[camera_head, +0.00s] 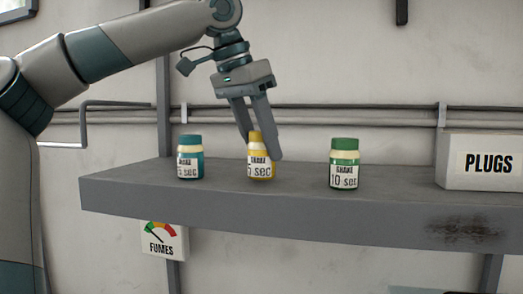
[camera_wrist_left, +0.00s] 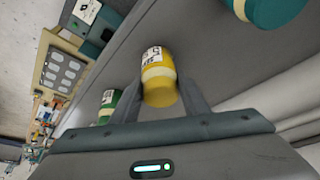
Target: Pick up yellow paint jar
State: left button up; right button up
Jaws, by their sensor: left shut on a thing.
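The yellow paint jar (camera_head: 258,158) stands upright on the grey shelf (camera_head: 290,212), with a white label facing the head camera. My left gripper (camera_head: 262,150) reaches down from above, and its fingers are shut on the jar, one on either side. In the left wrist view the yellow jar (camera_wrist_left: 159,75) sits between the two fingers (camera_wrist_left: 170,98). I cannot tell any gap between the jar and the shelf. My right gripper is not in view.
A teal jar (camera_head: 190,160) stands to the left and a green jar (camera_head: 343,165) to the right, both apart from the gripper. A white PLUGS box (camera_head: 485,163) is at the right end. Pipes (camera_head: 350,112) run along the wall behind.

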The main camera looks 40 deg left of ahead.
pick_arm(q)
jog(key=shift+r, duration=0.45)
notch_tip(320, 180, up, 2)
jog(key=shift+d+r+b, duration=0.1)
jog(key=shift+r+b, duration=0.05)
jog(key=shift+b, duration=0.4)
jog(key=d+r+b, duration=0.1)
jog(key=d+r, duration=0.5)
jog(key=d, duration=0.5)
jog(key=shift+s+d+r, duration=0.15)
jog(key=shift+s+r, duration=0.05)
jog(key=shift+r, duration=0.2)
jog(key=shift+d, duration=0.25)
jog(key=shift+a, duration=0.15)
